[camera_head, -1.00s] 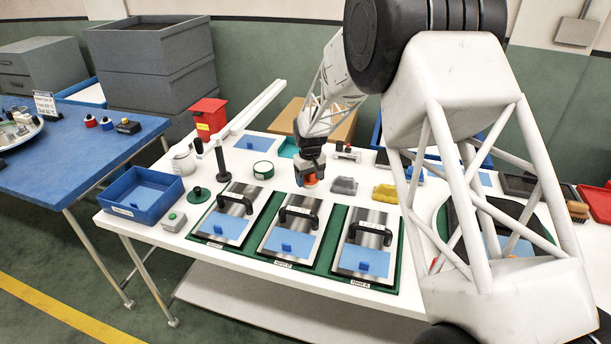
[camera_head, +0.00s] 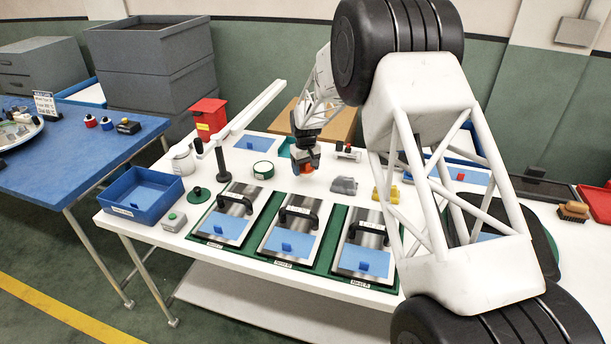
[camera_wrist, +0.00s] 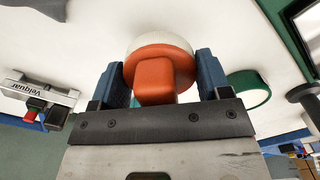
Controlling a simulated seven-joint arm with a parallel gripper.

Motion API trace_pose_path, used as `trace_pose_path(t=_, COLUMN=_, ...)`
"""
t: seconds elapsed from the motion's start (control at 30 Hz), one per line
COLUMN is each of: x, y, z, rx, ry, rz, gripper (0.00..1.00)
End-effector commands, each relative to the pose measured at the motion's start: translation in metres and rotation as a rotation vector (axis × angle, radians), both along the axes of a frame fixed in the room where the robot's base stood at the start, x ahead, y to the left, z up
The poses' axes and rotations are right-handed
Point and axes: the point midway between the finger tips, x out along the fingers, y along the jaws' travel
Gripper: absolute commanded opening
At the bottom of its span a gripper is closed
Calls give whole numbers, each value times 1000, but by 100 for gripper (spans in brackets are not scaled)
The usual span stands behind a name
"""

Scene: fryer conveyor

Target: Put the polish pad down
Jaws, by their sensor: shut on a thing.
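The polish pad has an orange handle and a white round pad face (camera_wrist: 165,48) in the wrist view. My gripper (camera_wrist: 160,85) is shut on the orange handle, with one blue finger on each side. In the head view my gripper (camera_head: 305,165) is over the white table behind the middle plate, and the orange polish pad (camera_head: 307,168) shows small below it. I cannot tell whether the pad touches the table.
Metal plates with black handles (camera_head: 291,226) lie in green frames in front. A grey block (camera_head: 343,186) and a yellow block (camera_head: 385,193) sit to the right. A green-rimmed round container (camera_head: 263,170) stands left, also in the wrist view (camera_wrist: 248,92). A blue bin (camera_head: 143,194) is farther left.

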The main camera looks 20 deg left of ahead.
Motion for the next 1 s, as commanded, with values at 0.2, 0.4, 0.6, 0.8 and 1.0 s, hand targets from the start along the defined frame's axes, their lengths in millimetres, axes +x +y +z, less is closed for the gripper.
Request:
trace_pose_path(t=0.2, x=0, y=0, z=-13, rx=-1, ry=1, rz=0, gripper=45)
trace_pose_path(t=0.4, x=0, y=0, z=-32, rx=0, ry=0, rz=0, gripper=45)
trace_pose_path(t=0.6, x=0, y=0, z=-35, rx=0, ry=0, rz=0, gripper=45)
trace_pose_path(t=0.8, x=0, y=0, z=-36, rx=0, ry=0, rz=0, gripper=45)
trace_pose_path(t=1.0, x=0, y=0, z=-38, rx=0, ry=0, rz=0, gripper=84)
